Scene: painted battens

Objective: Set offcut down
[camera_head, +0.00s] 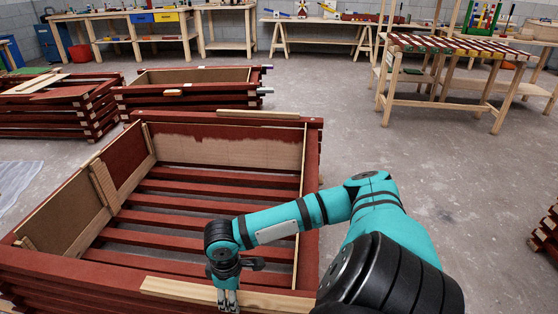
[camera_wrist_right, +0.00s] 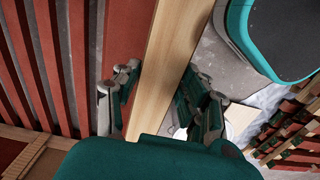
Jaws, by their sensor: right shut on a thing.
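My right gripper (camera_head: 228,298) points down at the near side of the large stack of red battens (camera_head: 60,265). It is shut on a bare, pale wood offcut (camera_head: 180,289). In the right wrist view, the offcut (camera_wrist_right: 178,45) runs lengthwise between the two fingers of the right gripper (camera_wrist_right: 163,98). The offcut lies along the near top batten, over or on it; I cannot tell whether it touches. Part of the offcut is hidden behind the fingers. My left gripper is not in view.
Another pale strip (camera_head: 258,114) lies on the stack's far edge. The stack is hollow, with slats (camera_head: 190,205) across its inside. Further red stacks (camera_head: 190,95) stand behind it. A trestle rack with red battens (camera_head: 450,45) stands at the back right.

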